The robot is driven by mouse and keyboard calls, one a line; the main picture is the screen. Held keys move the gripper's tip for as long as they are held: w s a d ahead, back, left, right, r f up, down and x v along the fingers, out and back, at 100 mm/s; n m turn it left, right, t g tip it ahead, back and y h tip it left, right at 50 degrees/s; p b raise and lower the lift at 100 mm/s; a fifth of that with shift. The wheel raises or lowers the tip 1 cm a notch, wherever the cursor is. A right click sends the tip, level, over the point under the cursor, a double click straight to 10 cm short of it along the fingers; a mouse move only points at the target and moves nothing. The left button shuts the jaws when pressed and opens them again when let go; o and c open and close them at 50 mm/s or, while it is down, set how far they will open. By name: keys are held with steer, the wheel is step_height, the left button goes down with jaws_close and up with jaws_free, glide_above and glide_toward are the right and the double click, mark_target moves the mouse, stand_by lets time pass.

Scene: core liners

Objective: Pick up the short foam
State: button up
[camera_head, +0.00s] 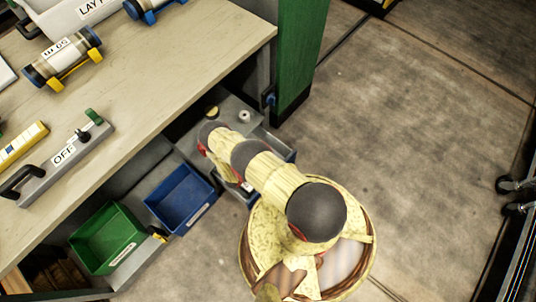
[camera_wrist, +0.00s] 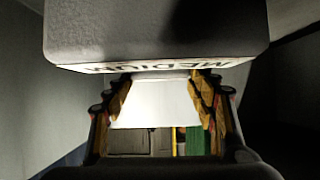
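I cannot single out a short foam in either view. In the wrist view a large grey block (camera_wrist: 155,30), with a label reading MEDIUM upside down, fills the top, close to the camera. My gripper (camera_wrist: 162,82) shows its two yellow-padded fingers spread apart below that block. A plain white patch (camera_wrist: 155,105) shows between the fingers; I cannot tell what it is or whether it touches them. In the head view my arm reaches down beside the bench toward a grey bin (camera_head: 277,145), and hides the gripper there.
A blue bin (camera_head: 181,199) and a green bin (camera_head: 106,238) stand under the bench (camera_head: 165,80). A small dark-and-yellow piece (camera_head: 211,112) and a white ring (camera_head: 244,116) sit by the arm. A green post (camera_head: 300,50) stands behind.

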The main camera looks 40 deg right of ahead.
steer(key=c, duration=0.5)
steer(key=shift+r, duration=0.1)
